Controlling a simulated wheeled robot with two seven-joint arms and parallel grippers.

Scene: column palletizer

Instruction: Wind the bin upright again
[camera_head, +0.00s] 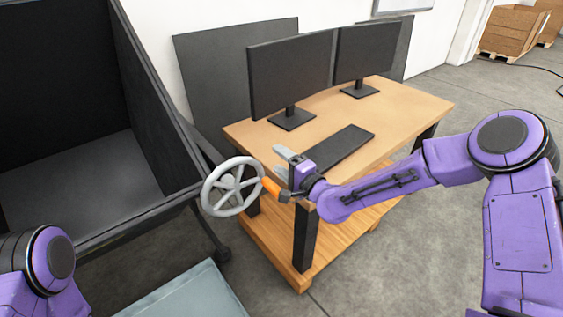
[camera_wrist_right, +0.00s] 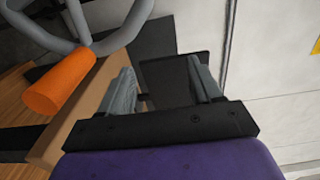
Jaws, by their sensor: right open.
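The black bin (camera_head: 165,120) fills the left of the head view, its open side facing me; it looks tipped. A grey handwheel (camera_head: 210,200) with spokes is at its right side. An orange handle (camera_head: 270,186) sticks out from the wheel's rim toward the right. My right gripper (camera_head: 283,162) is open and empty, just above and right of the handle. In the right wrist view, the orange handle (camera_wrist_right: 58,82) and the grey wheel (camera_wrist_right: 128,28) lie left of the open fingers, not between them. My left gripper is out of view; only part of that arm shows.
A wooden desk (camera_head: 410,100) with two monitors (camera_head: 290,75) and a black keyboard (camera_head: 338,148) stands right behind the wheel, close under my right gripper. A pale grey-blue flat surface (camera_head: 190,298) lies at the bottom. Wooden crates (camera_head: 512,30) stand far right on open floor.

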